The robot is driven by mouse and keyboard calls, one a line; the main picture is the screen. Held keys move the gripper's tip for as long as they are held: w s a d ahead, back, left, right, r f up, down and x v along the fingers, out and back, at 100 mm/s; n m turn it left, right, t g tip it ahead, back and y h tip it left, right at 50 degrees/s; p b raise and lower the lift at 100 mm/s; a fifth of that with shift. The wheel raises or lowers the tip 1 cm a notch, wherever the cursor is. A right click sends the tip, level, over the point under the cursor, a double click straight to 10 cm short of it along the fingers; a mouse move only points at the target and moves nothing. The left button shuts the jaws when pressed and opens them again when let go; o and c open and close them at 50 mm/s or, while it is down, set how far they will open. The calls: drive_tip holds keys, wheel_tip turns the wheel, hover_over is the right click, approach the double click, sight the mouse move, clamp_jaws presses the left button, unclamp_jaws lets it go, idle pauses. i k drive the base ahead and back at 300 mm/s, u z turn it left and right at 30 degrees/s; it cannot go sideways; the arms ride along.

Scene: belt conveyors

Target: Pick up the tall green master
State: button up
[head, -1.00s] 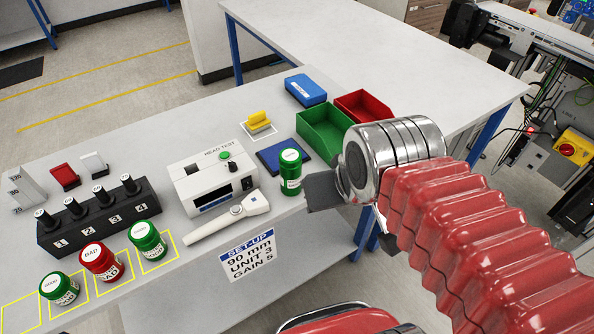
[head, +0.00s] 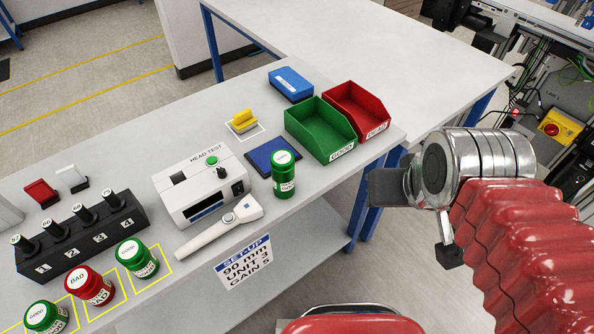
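Two green masters stand with a red one at the front left of the bench, by yellow outlined squares: one green master (head: 137,260) nearest the tester, the other (head: 46,316) at the lower left, partly cut off by the frame. Both have GOOD on their lids. Another green cylinder (head: 284,174) with a white lid stands alone beside the blue pad; it looks tall. I cannot tell for sure which is the tall master. My gripper (head: 412,222) is to the right of the lone cylinder, past the bench edge, with its two dark fingers apart and nothing between them.
The red master (head: 88,285) stands between the two green ones. The head tester (head: 200,185) and a white handheld tool (head: 222,226) lie left of the lone cylinder. Green (head: 320,130) and red bins (head: 357,108) stand behind it. The rear table (head: 350,40) is clear.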

sight(282, 161)
drive_tip(key=z, duration=0.1)
drive_tip(key=k, duration=1.4)
drive_tip(key=u, duration=1.25)
drive_tip(key=i, duration=1)
drive_tip(key=u, duration=0.05)
